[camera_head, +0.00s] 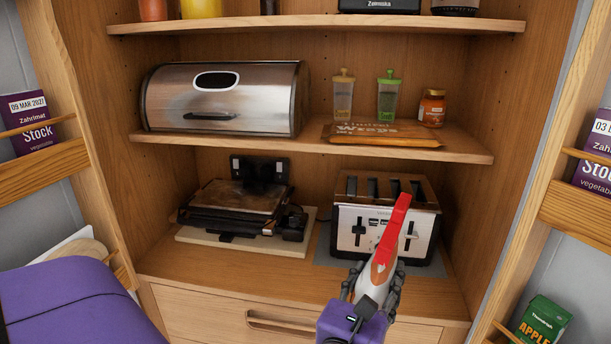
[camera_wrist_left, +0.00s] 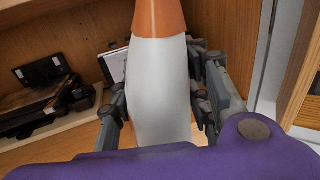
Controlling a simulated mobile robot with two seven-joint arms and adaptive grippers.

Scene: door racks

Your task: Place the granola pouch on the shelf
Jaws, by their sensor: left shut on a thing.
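The granola pouch (camera_head: 389,245) is a slim red, orange and white package seen nearly edge-on; no lettering on it can be read. My left gripper (camera_head: 374,284) is shut on its lower part and holds it upright, slightly tilted, in front of the toaster. In the left wrist view the pouch (camera_wrist_left: 160,90) stands between the two fingers of the left gripper (camera_wrist_left: 162,105). The middle shelf (camera_head: 300,144) is above and behind the pouch's tip. My right gripper is in neither view.
The middle shelf carries a metal bread bin (camera_head: 222,98), a wraps pack (camera_head: 385,134), two lidded containers (camera_head: 343,95) and an orange-labelled jar (camera_head: 432,108). Below are a contact grill (camera_head: 240,198) and a toaster (camera_head: 384,213). Open doors with racks (camera_head: 40,170) flank the cupboard.

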